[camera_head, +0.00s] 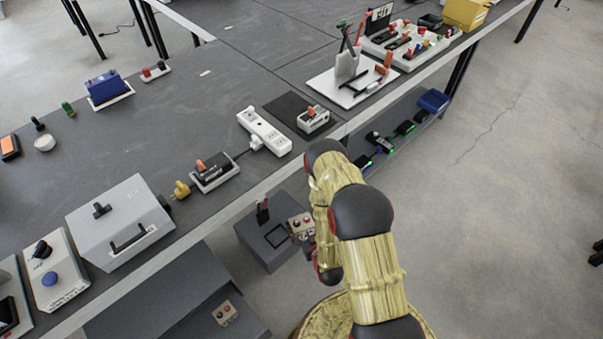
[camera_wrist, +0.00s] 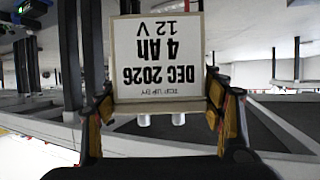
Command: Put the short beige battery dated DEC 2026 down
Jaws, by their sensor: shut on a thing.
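The short beige battery (camera_wrist: 157,62) fills the middle of the wrist view, its label reading DEC 2026, 4 Ah, 12 V upside down. Two pale terminals show at its lower edge in that view. My gripper (camera_wrist: 160,108) is shut on it, with one yellow and black finger at each side.
The dark grey box (camera_head: 267,240) has a square outline and a dark upright piece on top. Another small beige block (camera_head: 226,313) sits in a grey housing at the lower left. The workbench (camera_head: 190,110) carries a silver case (camera_head: 120,222), a white power strip (camera_head: 264,131) and several devices.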

